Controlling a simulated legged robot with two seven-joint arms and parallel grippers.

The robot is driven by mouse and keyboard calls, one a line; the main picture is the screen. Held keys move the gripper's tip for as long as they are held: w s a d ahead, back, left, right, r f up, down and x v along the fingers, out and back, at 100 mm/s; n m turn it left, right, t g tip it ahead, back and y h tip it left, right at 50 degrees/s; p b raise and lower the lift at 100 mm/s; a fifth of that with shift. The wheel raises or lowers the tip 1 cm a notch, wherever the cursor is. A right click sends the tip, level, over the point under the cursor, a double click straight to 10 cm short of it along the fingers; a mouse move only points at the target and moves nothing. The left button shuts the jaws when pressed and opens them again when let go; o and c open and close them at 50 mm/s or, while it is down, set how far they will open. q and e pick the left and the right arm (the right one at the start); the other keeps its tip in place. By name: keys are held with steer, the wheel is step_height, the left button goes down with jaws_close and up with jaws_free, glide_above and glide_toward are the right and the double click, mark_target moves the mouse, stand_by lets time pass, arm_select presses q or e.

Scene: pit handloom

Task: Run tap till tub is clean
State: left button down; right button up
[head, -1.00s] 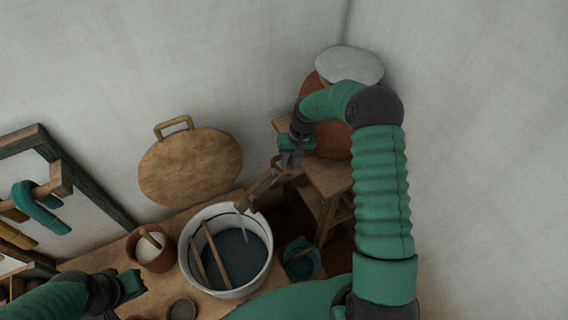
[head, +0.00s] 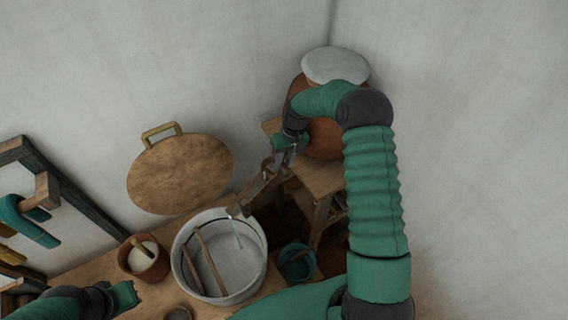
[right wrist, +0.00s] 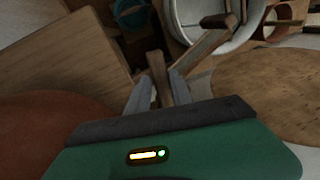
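The white tub (head: 176,262) stands on the wooden bench; its rim also shows in the right wrist view (right wrist: 180,22). Its inside now looks pale grey, and two wooden sticks lie across it. A wooden tap spout (head: 250,194) reaches over the tub's rim from the clay jar (head: 325,140), and a thin pale stream falls from it into the tub. My right gripper (head: 283,157) is at the tap; in the right wrist view its fingers stand on both sides of the wooden tap handle (right wrist: 157,68), apparently touching it. My left gripper (head: 125,297) is low at left, fingers unclear.
A clay pot (head: 147,267) with white contents and a stick stands left of the tub. A teal bucket (head: 297,262) is to its right. A round wooden lid (head: 180,172) leans on the wall behind. A wooden stand (head: 320,178) supports the jar.

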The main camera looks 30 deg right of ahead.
steer(key=shift+o, duration=1.5)
steer(key=shift+f, duration=0.2)
steer(key=shift+s, duration=0.1)
steer(key=shift+d+r, duration=0.1)
steer(key=shift+r, duration=0.3)
steer(key=d+r+b, duration=0.3)
steer(key=r, duration=1.2)
steer(key=shift+s+r, duration=0.2)
steer(key=shift+r, duration=0.1)
steer(key=shift+d, duration=0.1)
steer(key=shift+c, duration=0.4)
